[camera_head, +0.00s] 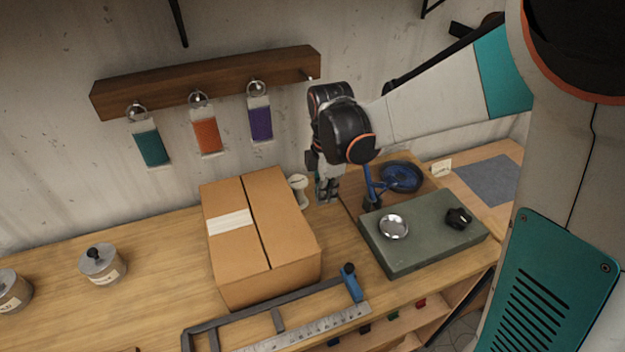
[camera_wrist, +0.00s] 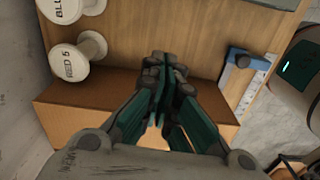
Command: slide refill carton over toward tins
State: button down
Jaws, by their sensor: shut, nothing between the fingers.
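The refill carton (camera_head: 285,215) is a closed brown cardboard box with a white label, on the wooden bench in the middle of the head view. Its edge also shows in the wrist view (camera_wrist: 65,118), partly hidden by my gripper. Two grey lidded tins, a nearer one (camera_head: 103,266) and one at the picture's edge (camera_head: 12,292), stand well to the carton's left. My gripper (camera_head: 327,197) is shut and empty, pointing down at the carton's right, near its back corner. In the wrist view my gripper (camera_wrist: 167,75) shows its fingers together beside the carton; I cannot tell whether they touch it.
White spools, one marked RED 5 (camera_wrist: 78,60), stand behind, close to my gripper. A grey-green box (camera_head: 420,240) with a metal dish is at the right. A metal frame with a ruler (camera_head: 310,325) lies before the carton. The bench between carton and tins is clear.

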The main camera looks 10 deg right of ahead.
notch_tip(320, 180, down, 11)
jog(key=b, duration=0.3)
jog(key=shift+w, duration=0.15)
jog(key=shift+s+a+r+b, duration=0.1)
jog(key=shift+s+a+b, duration=0.1)
jog(key=shift+a, duration=0.45)
jog(key=shift+s+a+r+b, duration=0.1)
jog(key=shift+a+b, duration=0.05)
jog(key=shift+a, duration=0.45)
jog(key=shift+a+r, duration=0.1)
jog(key=shift+a, duration=0.5)
jog(key=shift+a, duration=0.1)
jog(key=s+a, duration=0.1)
jog(key=a, duration=1)
jog(key=s+a+b, duration=0.1)
jog(key=a, duration=0.4)
jog(key=shift+s+a, duration=0.35)
